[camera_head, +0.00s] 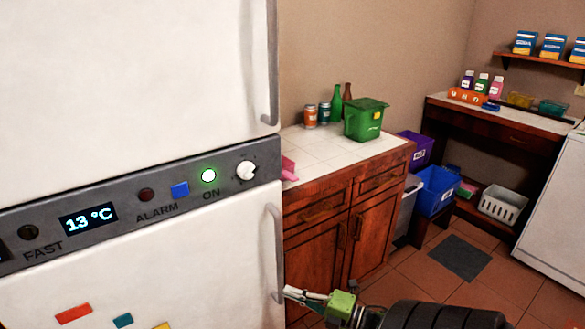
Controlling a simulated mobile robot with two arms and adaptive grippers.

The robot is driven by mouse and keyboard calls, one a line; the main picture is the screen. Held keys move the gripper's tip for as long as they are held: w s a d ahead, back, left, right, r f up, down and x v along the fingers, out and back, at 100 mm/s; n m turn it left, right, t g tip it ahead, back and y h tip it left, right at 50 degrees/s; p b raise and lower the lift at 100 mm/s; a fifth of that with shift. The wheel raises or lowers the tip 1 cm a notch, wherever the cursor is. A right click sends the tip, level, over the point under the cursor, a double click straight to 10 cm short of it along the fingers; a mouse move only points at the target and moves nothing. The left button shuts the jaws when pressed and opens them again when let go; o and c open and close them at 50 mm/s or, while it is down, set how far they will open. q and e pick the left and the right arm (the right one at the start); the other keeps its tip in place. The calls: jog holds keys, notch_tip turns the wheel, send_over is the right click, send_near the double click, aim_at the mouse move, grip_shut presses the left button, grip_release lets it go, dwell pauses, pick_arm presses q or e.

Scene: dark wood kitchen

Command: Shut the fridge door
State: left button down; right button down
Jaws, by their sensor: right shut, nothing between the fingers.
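The white fridge fills the left side, with an upper door (130,75) and a lower door (150,285), a grey control panel (110,213) between them. Each door has a vertical grey handle near its right edge: the upper handle (267,65) and the lower handle (276,250). Both doors look in line with the panel, and I see no open gap. My right gripper (289,293) is shut and empty, its tips at the lower end of the lower handle, beside the door's right edge. I cannot tell whether they touch. My left gripper is out of view.
A wooden cabinet (330,240) stands right of the fridge, with a green bin (365,120), bottles and cans on its white top. Blue (437,190) and purple (415,148) crates stand beyond it. A white appliance (558,210) is at the far right. Tiled floor between is open around a dark mat (459,258).

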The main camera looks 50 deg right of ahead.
jog(key=shift+w+d+r, duration=0.7)
jog(key=shift+w+r, duration=0.05)
jog(key=shift+w, duration=0.05)
jog(key=a+f+v, duration=0.1)
jog(key=v, duration=1.2)
jog(key=shift+s+a+f, duration=0.15)
jog(key=shift+s+f, duration=0.1)
jog(key=shift+s, duration=0.05)
jog(key=shift+f, duration=0.1)
